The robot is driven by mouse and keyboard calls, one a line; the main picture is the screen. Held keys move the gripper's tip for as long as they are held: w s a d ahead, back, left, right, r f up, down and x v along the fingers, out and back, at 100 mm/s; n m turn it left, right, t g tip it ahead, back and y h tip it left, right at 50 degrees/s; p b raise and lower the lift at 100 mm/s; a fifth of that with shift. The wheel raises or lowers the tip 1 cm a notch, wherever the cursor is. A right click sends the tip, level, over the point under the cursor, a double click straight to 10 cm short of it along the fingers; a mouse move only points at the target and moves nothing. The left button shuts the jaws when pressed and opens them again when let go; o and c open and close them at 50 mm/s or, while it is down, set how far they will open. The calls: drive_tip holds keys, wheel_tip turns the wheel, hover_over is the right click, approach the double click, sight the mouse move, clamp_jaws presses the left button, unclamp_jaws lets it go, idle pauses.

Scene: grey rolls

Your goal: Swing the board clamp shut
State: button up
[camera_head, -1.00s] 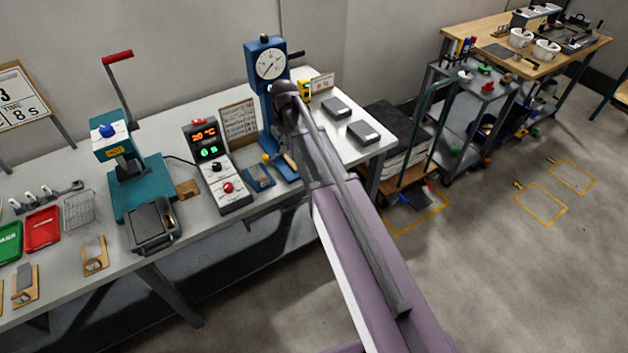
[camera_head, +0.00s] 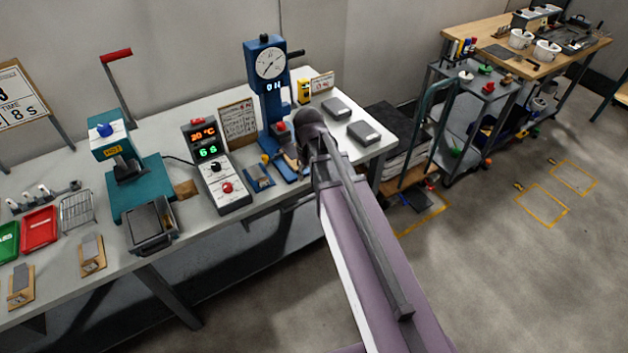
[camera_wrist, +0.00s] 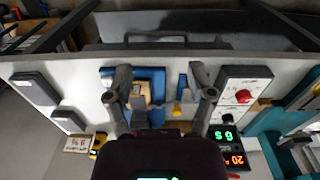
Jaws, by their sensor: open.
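A small blue plate (camera_head: 259,177) with a yellow knob (camera_head: 265,159) lies on the bench beside the blue dial stand (camera_head: 267,100); it looks like the board clamp. It also shows in the wrist view (camera_wrist: 182,88), with its yellow knob (camera_wrist: 178,108) upright. Whether the clamp is open is too small to tell. My gripper (camera_wrist: 162,78) is open and empty, with its fingers spread above the stand's blue base (camera_wrist: 150,75) and the small plate. A tan block (camera_wrist: 140,93) sits on that base.
A control box (camera_head: 216,168) with lit digits stands left of the small plate. A teal press (camera_head: 140,185) is further left. Two dark grey blocks (camera_head: 336,107) (camera_head: 364,132) lie right of the stand. The bench front edge (camera_wrist: 60,62) is close to my gripper.

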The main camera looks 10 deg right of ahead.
drive_tip(key=shift+s+d+f+m, duration=0.15)
drive_tip(key=shift+s+m, duration=0.15)
drive_tip(key=shift+s, duration=0.45)
drive_tip(key=shift+s+d+m, duration=0.15)
drive_tip(key=shift+s+m, duration=0.15)
drive_tip(key=shift+s, duration=0.4)
drive_tip(key=s+d+m, duration=0.1)
drive_tip(key=s+m, duration=0.1)
drive_tip(key=s, duration=0.4)
drive_tip(key=shift+m, duration=0.4)
drive_tip(key=shift+s, duration=0.1)
drive_tip(key=shift+c, duration=0.2)
idle(0.5)
